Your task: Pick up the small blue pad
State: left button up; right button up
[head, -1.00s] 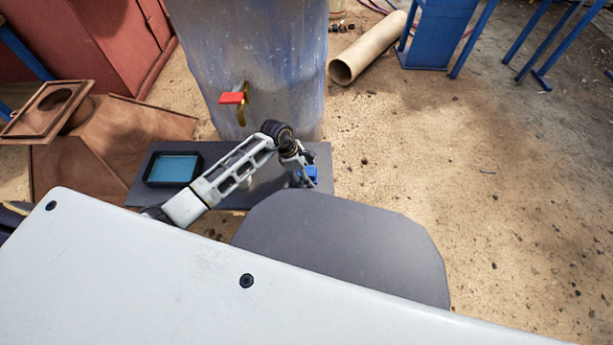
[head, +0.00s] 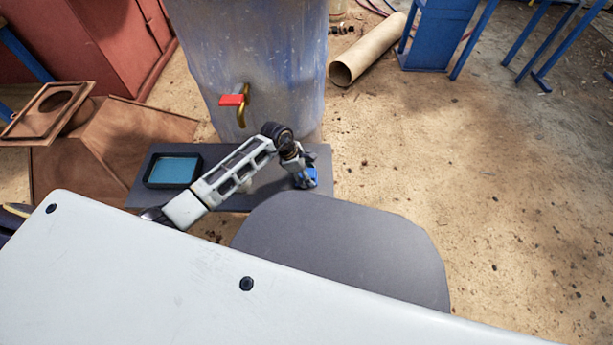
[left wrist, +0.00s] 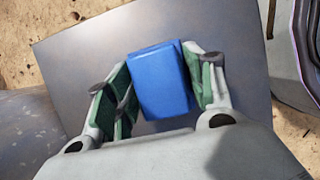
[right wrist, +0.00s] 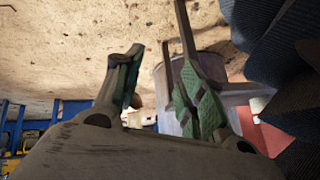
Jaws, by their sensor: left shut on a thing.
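The small blue pad (left wrist: 160,80) is a blue block between the green-lined fingers of my left gripper (left wrist: 162,88) in the left wrist view. The fingers are shut on it, over the dark grey board (left wrist: 80,55). In the head view the pad (head: 312,177) shows at the tip of my left gripper (head: 304,178), near the right end of the board (head: 235,197). I cannot tell whether the pad touches the board. My right gripper (right wrist: 155,90) is open and empty in the right wrist view; it is not visible in the head view.
A black tray with a teal inside (head: 172,170) lies on the board's left part. A large bluish barrel (head: 255,60) with a red-handled tap (head: 233,99) stands behind the board. The sandy ground at right is mostly clear.

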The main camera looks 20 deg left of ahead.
pick_arm(q)
jog(key=shift+r+p, duration=0.35)
jog(key=shift+r, duration=0.35)
notch_tip(320, 180, up, 7)
jog(key=p, duration=0.3)
jog(key=shift+r, duration=0.85)
pick_arm(e)
notch_tip(320, 180, up, 6)
jog(key=d+g+h, duration=0.1)
jog(key=shift+s+n, duration=0.15)
jog(key=shift+n, duration=0.15)
pick_arm(q)
jog(key=o, duration=0.5)
jog(key=shift+c, duration=0.2)
jog(key=c, duration=0.3)
jog(key=shift+c, duration=0.2)
